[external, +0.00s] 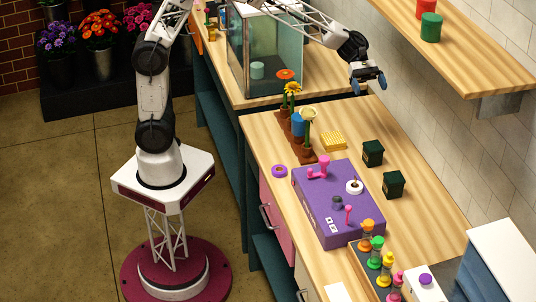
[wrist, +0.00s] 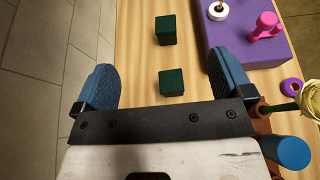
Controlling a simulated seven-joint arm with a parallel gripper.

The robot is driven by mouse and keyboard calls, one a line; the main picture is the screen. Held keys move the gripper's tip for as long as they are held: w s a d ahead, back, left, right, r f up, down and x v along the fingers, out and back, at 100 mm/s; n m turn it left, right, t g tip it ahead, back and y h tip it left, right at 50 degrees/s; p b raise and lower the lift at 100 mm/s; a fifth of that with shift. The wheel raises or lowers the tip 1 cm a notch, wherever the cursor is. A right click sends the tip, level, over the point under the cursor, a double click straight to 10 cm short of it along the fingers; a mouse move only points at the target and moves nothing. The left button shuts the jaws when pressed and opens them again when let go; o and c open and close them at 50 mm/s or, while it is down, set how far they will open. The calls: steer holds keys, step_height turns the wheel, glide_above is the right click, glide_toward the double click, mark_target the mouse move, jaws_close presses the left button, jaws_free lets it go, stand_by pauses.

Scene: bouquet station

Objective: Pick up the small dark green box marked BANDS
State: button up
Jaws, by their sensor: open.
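Two small dark green boxes stand on the wooden counter, right of the purple box. One green box (external: 372,153) is nearer my gripper; the other green box (external: 393,184) is farther toward the front. I cannot read any marking on either, so I cannot tell which is BANDS. In the wrist view, the nearer green box (wrist: 172,82) shows between my fingers, and the farther green box (wrist: 166,29) lies beyond it. My gripper (external: 369,81) is open and empty, held above the counter and apart from both boxes. Its blue fingers also show in the wrist view (wrist: 163,78).
The purple box (external: 325,215) carries pink handles and a white ring. A wall shelf (external: 465,45) overhangs the counter's right side. Bare wood surrounds the green boxes.

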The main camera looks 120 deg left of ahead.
glide_toward(374, 145)
steer(key=x, duration=0.3)
steer(key=shift+s+f, duration=0.1)
steer(key=shift+f, duration=0.1)
steer(key=shift+x, duration=1.25)
steer(key=shift+x, duration=2.6)
steer(key=shift+r, duration=0.2)
